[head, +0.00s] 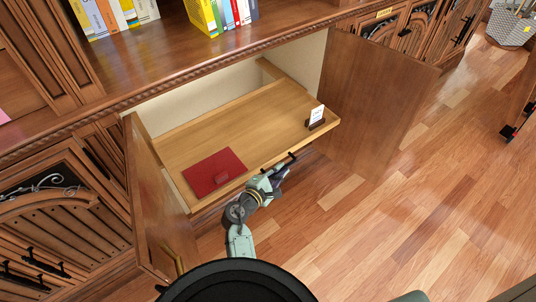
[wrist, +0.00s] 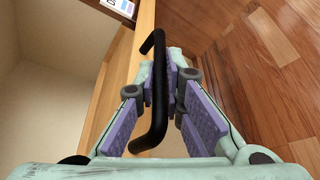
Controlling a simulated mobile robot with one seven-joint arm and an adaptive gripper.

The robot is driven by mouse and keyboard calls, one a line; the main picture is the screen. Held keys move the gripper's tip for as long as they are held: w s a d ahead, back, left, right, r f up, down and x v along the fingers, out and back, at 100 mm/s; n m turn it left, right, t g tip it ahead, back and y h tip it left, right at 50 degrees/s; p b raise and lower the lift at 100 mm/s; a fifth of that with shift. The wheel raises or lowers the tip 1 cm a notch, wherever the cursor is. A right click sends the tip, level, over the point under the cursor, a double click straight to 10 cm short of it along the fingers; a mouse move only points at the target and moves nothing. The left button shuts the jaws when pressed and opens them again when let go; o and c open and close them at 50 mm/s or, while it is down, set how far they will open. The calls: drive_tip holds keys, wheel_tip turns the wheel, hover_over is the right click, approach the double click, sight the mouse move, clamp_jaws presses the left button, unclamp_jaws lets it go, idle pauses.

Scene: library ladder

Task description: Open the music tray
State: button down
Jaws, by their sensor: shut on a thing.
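The music tray (head: 240,123) is a light wooden pull-out board in an open cabinet. Its front part stands out between the two open doors. A dark red folder (head: 205,177) lies flat at its left, and a small stand with a white card (head: 317,115) is at its right front corner. A black bar handle (wrist: 158,95) is on the tray's front edge. My gripper (head: 271,174) is at this handle, with its purple-padded fingers shut around the bar in the wrist view.
The left cabinet door (head: 158,205) and right cabinet door (head: 374,100) stand open on either side of the tray. Books (head: 215,14) stand on the shelf above.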

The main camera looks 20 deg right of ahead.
drive_tip(key=shift+s+d+p, duration=0.2)
drive_tip(key=shift+s+d, duration=0.1)
drive_tip(key=shift+s, duration=0.65)
drive_tip(key=shift+s+d+p, duration=0.15)
drive_tip(key=shift+s+d, duration=0.15)
drive_tip(key=shift+s, duration=0.6)
drive_tip(key=c, duration=1.7)
unclamp_jaws()
drive_tip(key=shift+r, duration=0.1)
wheel_tip(320, 180, up, 10)
drive_tip(key=shift+f, duration=0.1)
